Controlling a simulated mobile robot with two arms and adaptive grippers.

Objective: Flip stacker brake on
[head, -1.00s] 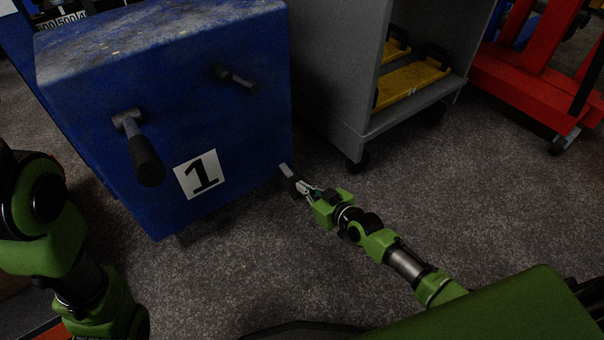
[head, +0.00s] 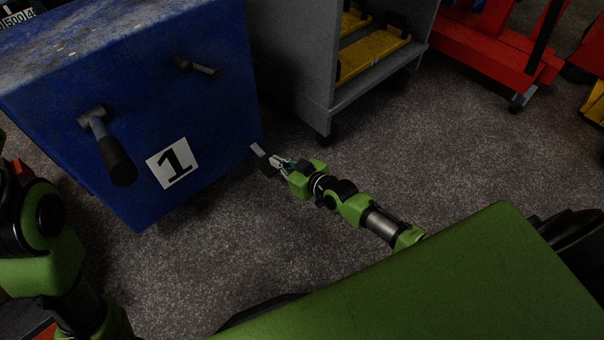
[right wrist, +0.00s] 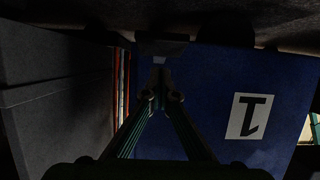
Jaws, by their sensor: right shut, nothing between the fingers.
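The blue cabinet-like body (head: 130,90) marked with a "1" label (head: 173,163) stands at the left in the head view. A small grey lever (head: 257,150) with a dark pad (head: 268,168) sticks out at its lower right corner, near the floor. My right gripper (head: 276,161) is shut and empty, right at this pad; whether they touch I cannot tell. In the right wrist view the dark pad (right wrist: 162,47) lies just beyond the closed fingertips (right wrist: 160,92). My left arm shows at the left edge; its gripper is out of view.
Two black-gripped handles (head: 118,160) (head: 200,69) stick out of the blue front. A grey shelf cart (head: 318,95) with yellow cases stands to the right, close to my right arm. A red frame (head: 490,50) is farther back. Carpet is clear at the right.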

